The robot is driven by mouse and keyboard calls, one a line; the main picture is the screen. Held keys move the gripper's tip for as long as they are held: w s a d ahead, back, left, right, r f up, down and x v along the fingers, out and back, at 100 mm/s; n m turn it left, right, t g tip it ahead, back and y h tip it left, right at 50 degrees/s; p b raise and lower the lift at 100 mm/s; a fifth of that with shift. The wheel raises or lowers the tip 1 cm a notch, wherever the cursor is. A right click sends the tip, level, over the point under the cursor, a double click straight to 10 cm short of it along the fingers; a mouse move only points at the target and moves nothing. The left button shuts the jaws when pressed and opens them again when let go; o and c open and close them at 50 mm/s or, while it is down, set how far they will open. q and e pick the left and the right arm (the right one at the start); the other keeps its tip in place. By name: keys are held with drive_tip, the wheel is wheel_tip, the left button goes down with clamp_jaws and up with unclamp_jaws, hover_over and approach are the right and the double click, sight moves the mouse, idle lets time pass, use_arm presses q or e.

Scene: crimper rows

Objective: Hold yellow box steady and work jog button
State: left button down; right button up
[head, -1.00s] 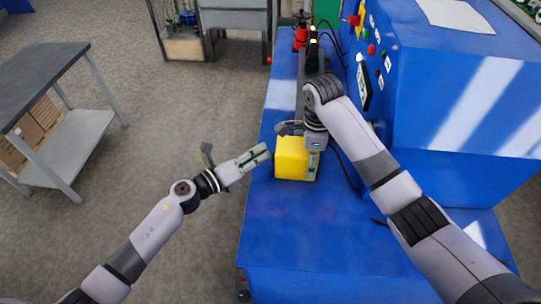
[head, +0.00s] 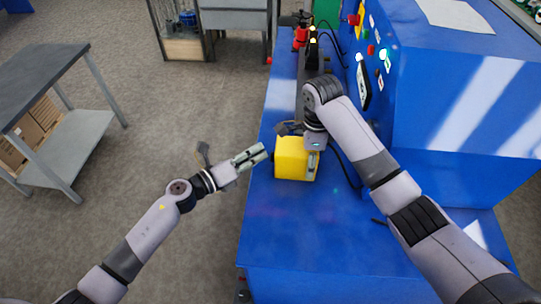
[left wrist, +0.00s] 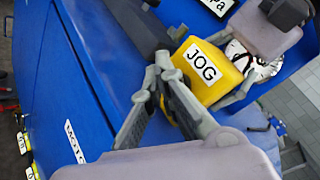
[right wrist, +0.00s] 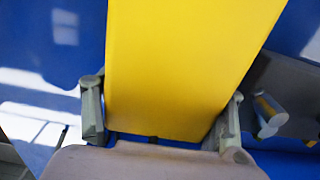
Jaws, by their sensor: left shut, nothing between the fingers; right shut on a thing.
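The yellow box (head: 291,160) stands on the left part of the blue bench. In the left wrist view the yellow box (left wrist: 205,70) shows a white JOG label (left wrist: 204,62). My right gripper (head: 313,165) is shut on the box, with a finger on each side of it in the right wrist view (right wrist: 163,115). My left gripper (head: 266,153) is shut and empty, its fingertips just left of the box with a small gap in the head view. The left fingers (left wrist: 160,65) overlap the box's edge in the left wrist view. I cannot make out the jog button.
The blue bench top (head: 310,225) is clear in front of the box. A blue control panel (head: 375,60) with lit lamps rises behind it on the right. A dark cable runs beside the box. A grey table (head: 80,140) with cartons stands off to the left.

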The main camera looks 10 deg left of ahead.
use_arm(q)
drive_tip(key=shift+a, duration=0.25)
use_arm(e)
drive_tip(key=shift+s+f, duration=0.1)
drive_tip(key=shift+f, duration=0.1)
use_arm(q)
drive_tip(key=shift+a, duration=0.1)
drive_tip(key=a, duration=0.5)
idle(0.6)
use_arm(e)
drive_tip(key=o, duration=1)
drive_tip(key=shift+c, duration=0.2)
drive_tip(key=o, duration=0.4)
drive_tip(key=shift+o, duration=0.2)
drive_tip(key=shift+r, duration=0.1)
